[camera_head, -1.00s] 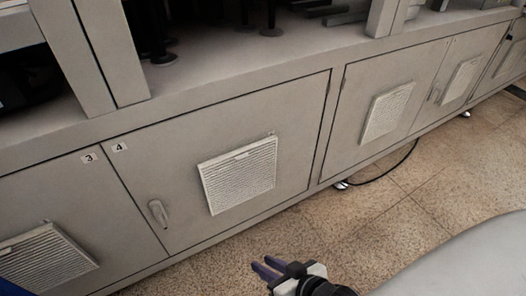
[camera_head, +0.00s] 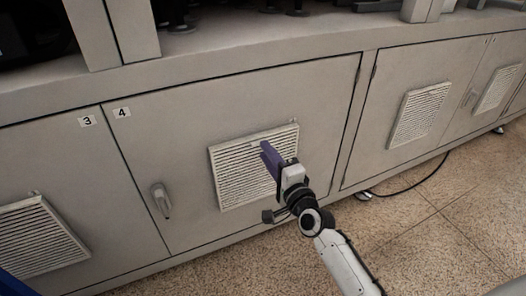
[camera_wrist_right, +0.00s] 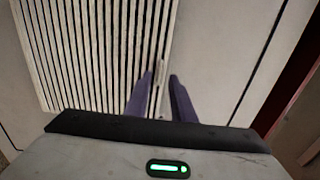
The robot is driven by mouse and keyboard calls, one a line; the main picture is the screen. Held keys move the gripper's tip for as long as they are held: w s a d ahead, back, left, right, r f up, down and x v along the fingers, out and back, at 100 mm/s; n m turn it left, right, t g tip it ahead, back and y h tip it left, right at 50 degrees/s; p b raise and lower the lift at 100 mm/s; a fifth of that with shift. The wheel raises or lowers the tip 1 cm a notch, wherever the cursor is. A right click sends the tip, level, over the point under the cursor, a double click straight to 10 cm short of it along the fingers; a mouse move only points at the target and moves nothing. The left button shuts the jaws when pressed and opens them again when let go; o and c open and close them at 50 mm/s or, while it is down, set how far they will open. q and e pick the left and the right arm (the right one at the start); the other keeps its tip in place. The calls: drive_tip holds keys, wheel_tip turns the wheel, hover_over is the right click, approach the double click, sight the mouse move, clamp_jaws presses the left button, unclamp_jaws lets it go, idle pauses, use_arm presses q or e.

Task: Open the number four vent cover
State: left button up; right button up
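The number four door (camera_head: 135,135) carries a small "4" label and a slatted, light vent cover (camera_head: 230,190). The cover sits in place on the door. My right gripper (camera_head: 266,150) reaches up from the lower right, its purple fingers in front of the cover's right half and hiding part of its slats. In the right wrist view, the slatted cover (camera_wrist_right: 95,50) fills the upper left. My two purple fingers (camera_wrist_right: 163,85) are apart, with a small pale tab (camera_wrist_right: 161,72) at the cover's edge showing between their tips. Contact cannot be told. My left gripper is not in view.
A door handle (camera_head: 161,200) stands out left of the cover. The number three door has its own vent cover (camera_head: 40,238), and more vented doors (camera_head: 418,115) lie right. A black cable (camera_head: 415,182) runs along the otherwise clear tiled floor.

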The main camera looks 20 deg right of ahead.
drive_tip(key=w, duration=0.3)
drive_tip(key=shift+c, duration=0.5)
clamp_jaws()
drive_tip(key=shift+f+b, duration=0.1)
drive_tip(key=shift+b, duration=0.2)
idle(0.7)
